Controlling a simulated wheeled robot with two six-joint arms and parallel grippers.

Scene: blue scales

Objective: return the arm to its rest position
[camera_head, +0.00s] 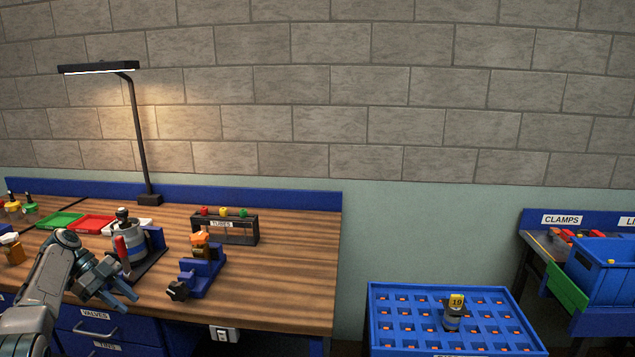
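My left arm comes in from the lower left over the front edge of the wooden workbench (285,285). Its gripper (128,296) points down and to the right, with its two fingers apart and nothing visible between them. The gripper is in front of a grey cylindrical device (130,238) with a red part, which stands on the bench by a blue bracket. My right gripper is not in view.
A blue vise-like stand (203,272) with an orange-topped item and a rack labelled TUBES (238,228) stand on the bench. A lamp (140,130) rises at the back. A blue crate (388,318) with a "19"-tagged item (452,315) is lower right.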

